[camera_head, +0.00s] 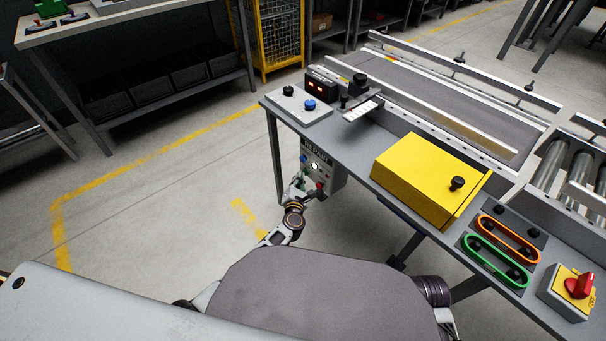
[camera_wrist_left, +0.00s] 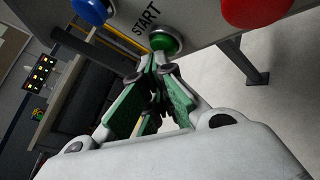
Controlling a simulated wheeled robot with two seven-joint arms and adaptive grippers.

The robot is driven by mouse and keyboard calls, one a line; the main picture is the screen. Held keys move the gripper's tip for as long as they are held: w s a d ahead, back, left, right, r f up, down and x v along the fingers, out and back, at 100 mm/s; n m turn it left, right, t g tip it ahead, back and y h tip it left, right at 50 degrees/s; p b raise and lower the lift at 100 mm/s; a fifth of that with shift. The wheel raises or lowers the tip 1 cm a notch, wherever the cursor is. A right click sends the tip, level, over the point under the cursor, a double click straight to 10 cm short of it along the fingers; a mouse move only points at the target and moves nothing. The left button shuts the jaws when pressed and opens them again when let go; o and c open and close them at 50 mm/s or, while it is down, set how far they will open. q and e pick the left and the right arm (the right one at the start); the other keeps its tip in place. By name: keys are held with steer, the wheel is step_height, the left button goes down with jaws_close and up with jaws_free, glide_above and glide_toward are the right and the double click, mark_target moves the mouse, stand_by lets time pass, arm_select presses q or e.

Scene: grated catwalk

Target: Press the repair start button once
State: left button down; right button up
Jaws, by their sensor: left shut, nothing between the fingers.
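A grey control box labelled REPAIR (camera_head: 323,168) hangs below the front edge of the workbench in the head view, with a small lit white lamp (camera_head: 314,165) on its face. In the left wrist view a green button (camera_wrist_left: 164,41) sits beside the word START. A blue button (camera_wrist_left: 92,10) is to its left and a red button (camera_wrist_left: 256,10) to its right. My left gripper (camera_wrist_left: 163,68) is shut and empty. Its fingertips are right at the lower edge of the green button; I cannot tell whether they touch. My right gripper is not in view.
A shelf with dark bins (camera_head: 150,80) stands at left. The floor between is clear.

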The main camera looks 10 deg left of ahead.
arm_select(q)
steer(key=shift+s+a, duration=0.6)
steer(key=shift+s, duration=0.15)
steer(key=shift+s, duration=0.1)
steer(key=shift+s+a+p, duration=0.4)
steer(key=shift+s+a, duration=0.4)
steer(key=shift+s, duration=0.15)
steer(key=shift+s+a+p, duration=0.35)
steer(key=shift+s+a, duration=0.4)
steer(key=shift+s, duration=0.2)
